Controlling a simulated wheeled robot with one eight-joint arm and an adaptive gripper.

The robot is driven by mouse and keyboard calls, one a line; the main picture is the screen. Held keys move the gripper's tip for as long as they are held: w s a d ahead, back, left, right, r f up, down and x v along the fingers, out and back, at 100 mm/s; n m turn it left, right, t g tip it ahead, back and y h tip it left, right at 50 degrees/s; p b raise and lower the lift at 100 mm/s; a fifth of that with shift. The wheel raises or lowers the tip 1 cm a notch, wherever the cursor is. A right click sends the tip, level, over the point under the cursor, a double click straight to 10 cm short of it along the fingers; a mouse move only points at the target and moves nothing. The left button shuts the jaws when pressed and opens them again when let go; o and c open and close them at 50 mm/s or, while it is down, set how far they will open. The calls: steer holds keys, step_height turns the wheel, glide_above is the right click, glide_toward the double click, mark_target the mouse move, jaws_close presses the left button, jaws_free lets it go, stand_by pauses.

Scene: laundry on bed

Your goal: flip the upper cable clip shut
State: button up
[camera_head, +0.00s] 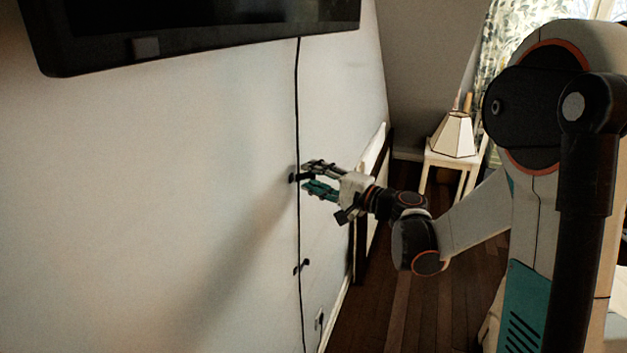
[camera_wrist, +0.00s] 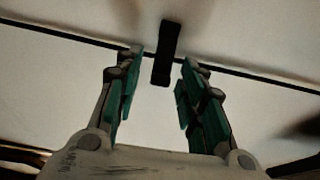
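The upper cable clip (camera_head: 292,178) is a small black piece on the wall at the black cable (camera_head: 298,110). In the wrist view the clip (camera_wrist: 166,55) is a dark bar that crosses the cable (camera_wrist: 255,75) and sticks out towards the camera, so its flap looks open. My gripper (camera_head: 307,176) is at the clip's height, right of the cable. Its green-padded fingers are apart, one on each side of the bar, with gaps between in the wrist view (camera_wrist: 161,60). I cannot tell whether any finger touches the flap in the head view.
A lower black clip (camera_head: 301,267) sits further down the same cable, also sticking out. A wall outlet (camera_head: 319,319) is below it. A dark screen (camera_head: 200,25) hangs above. A white stool with a lamp (camera_head: 453,135) stands at the back right. The wall left of the cable is clear.

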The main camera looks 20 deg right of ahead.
steer(key=shift+w+a, duration=0.2)
steer(key=shift+w, duration=0.15)
steer(key=shift+c, duration=0.6)
jaws_close()
steer(key=n+g+y, duration=0.1)
steer(key=w+n+g+y, duration=0.1)
steer(key=shift+y, duration=0.3)
steer(key=shift+w+a+n+g+y, duration=0.1)
steer(key=shift+w+n+g+y, duration=0.2)
steer(key=shift+n+g+y, duration=0.75)
steer(key=shift+w+a+n+g+y, duration=0.1)
steer(key=shift+w+n+g+y, duration=0.15)
steer(key=shift+n+g+y, duration=0.75)
steer(key=shift+m+g+h, duration=0.25)
steer(key=shift+g+h, duration=0.1)
steer(key=shift+h, duration=0.2)
